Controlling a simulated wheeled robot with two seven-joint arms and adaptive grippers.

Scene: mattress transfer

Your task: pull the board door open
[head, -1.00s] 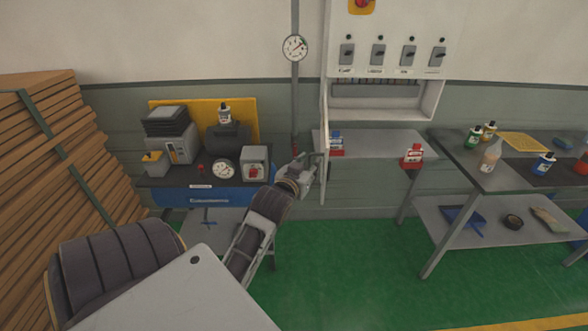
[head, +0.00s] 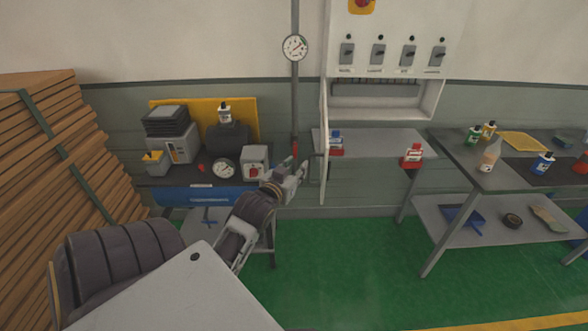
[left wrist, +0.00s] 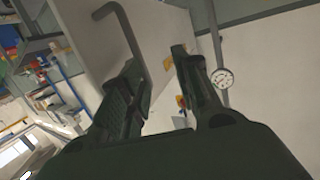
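The board door (head: 323,150) hangs at the left side of the white switch board (head: 390,45). In the head view it stands out from the board, almost edge-on. In the left wrist view its pale panel (left wrist: 80,25) fills the upper left, with a grey bent handle (left wrist: 130,35) whose lower end meets or passes behind the left finger. My left gripper (head: 300,168) is just left of the door's edge. In the left wrist view its fingers (left wrist: 160,75) are spread with a gap and nothing visibly clamped between them. My right gripper is out of view.
A shelf (head: 385,142) with red-based bottles sits below the board. A gauge (head: 294,47) is on a wall pipe. A cluttered bench (head: 205,195) stands left, a metal table (head: 480,180) right, and stacked boards (head: 50,150) at far left. Green floor (head: 340,280) is clear.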

